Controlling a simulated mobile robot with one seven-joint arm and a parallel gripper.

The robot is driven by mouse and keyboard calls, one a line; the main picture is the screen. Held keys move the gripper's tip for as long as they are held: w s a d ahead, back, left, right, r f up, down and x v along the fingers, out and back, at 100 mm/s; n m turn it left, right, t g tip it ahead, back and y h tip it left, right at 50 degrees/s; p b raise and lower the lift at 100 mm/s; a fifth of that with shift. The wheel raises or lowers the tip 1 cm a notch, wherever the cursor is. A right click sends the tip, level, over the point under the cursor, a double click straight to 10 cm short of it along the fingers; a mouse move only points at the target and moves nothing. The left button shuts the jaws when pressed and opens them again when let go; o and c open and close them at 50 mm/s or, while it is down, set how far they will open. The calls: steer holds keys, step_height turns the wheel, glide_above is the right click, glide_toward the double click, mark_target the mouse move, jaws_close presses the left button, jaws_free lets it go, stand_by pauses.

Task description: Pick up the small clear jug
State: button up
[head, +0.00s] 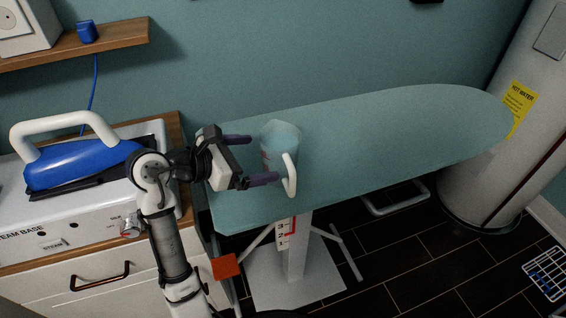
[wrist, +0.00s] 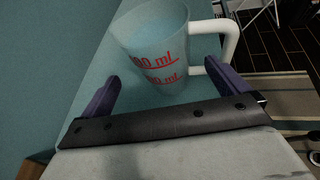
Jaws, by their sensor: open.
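The small clear jug (head: 279,143) stands upright on the left part of the teal ironing board. It has a white handle and red volume marks, which show clearly in the wrist view (wrist: 160,50). My gripper (head: 250,160) is open at the jug's left side, with its two purple-padded fingers pointing toward the jug. In the wrist view, the fingers (wrist: 160,86) are apart, and the jug's lower body lies ahead of and between them. The handle is on the right there, close to the right fingertip. I cannot tell whether either finger touches the jug.
The ironing board (head: 400,130) is clear to the right of the jug. A blue iron (head: 80,163) rests on a white steam base (head: 60,220) at left. A wooden shelf (head: 80,45) hangs above. A white water heater (head: 500,150) stands at the board's right end.

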mark_target(277, 155)
steer(key=shift+p+x, duration=0.45)
steer(key=shift+x, duration=2.7)
steer(key=shift+s+d+r, duration=0.1)
steer(key=shift+s+d, duration=0.05)
steer(key=c, duration=1.1)
steer(key=shift+c, duration=0.2)
steer(key=shift+r, duration=0.1)
step_height(277, 155, up, 20)
steer(key=shift+p, duration=0.35)
